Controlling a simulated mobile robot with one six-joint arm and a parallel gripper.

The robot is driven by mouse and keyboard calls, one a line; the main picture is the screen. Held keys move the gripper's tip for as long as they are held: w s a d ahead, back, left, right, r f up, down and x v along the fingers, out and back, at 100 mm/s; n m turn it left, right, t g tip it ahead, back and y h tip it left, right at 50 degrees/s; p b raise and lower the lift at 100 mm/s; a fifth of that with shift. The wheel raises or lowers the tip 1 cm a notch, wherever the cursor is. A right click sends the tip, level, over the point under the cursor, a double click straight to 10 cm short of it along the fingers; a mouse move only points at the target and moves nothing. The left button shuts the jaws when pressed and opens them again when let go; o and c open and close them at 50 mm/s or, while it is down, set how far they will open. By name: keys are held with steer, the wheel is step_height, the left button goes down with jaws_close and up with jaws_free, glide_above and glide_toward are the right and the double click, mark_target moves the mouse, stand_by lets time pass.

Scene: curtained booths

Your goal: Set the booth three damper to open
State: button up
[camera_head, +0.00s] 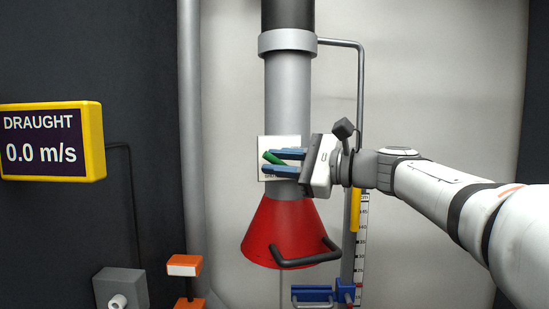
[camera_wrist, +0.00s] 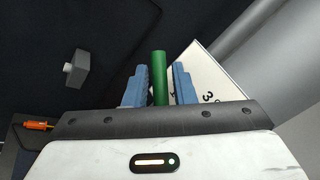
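The damper's green handle (camera_head: 273,158) is on the grey duct above the red hood, in front of a white plate (camera_head: 268,142). In the wrist view the green handle (camera_wrist: 159,78) stands between my two blue fingers, with a gap visible on each side. My gripper (camera_head: 268,162) is open around the handle, reaching in from the right. The white plate (camera_wrist: 207,72) in the wrist view carries a "3" and other marks, partly hidden by my gripper. The plate's wording and the handle's set position cannot be read.
A yellow draught display (camera_head: 52,141) on the left reads 0.0 m/s. The red hood (camera_head: 287,232) with a black bar handle (camera_head: 305,256) hangs just below my gripper. A thin pipe (camera_head: 361,90) and a scaled post (camera_head: 361,240) stand to the right.

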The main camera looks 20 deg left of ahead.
steer(key=shift+a, duration=0.35)
steer(key=shift+c, duration=0.5)
jaws_close()
steer(key=shift+a, duration=0.15)
